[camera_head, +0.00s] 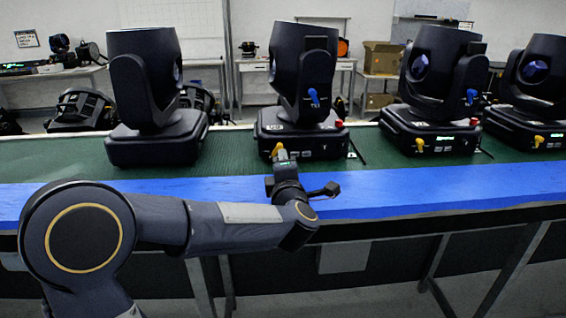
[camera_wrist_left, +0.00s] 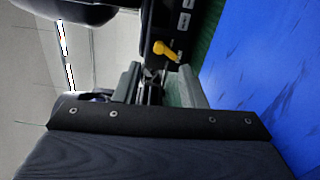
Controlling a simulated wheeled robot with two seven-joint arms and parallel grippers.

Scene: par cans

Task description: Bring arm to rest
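My left arm reaches in from the left in the head view. Its left gripper (camera_head: 281,158) is over the belt's front edge, before the second moving-head light (camera_head: 303,75). A yellow lever (camera_head: 277,149) on that light's base shows just beyond the gripper. In the left wrist view, the left gripper (camera_wrist_left: 158,76) has its two grey fingers apart with nothing clearly held. The yellow lever (camera_wrist_left: 165,50) lies past the fingertips, seemingly not gripped. My right gripper is in neither view.
More moving-head lights stand in a row on the green belt (camera_head: 70,158): one at left (camera_head: 150,90), one right of centre (camera_head: 435,85), one at far right (camera_head: 535,85). A blue strip (camera_head: 420,190) runs along the front edge. Benches stand behind.

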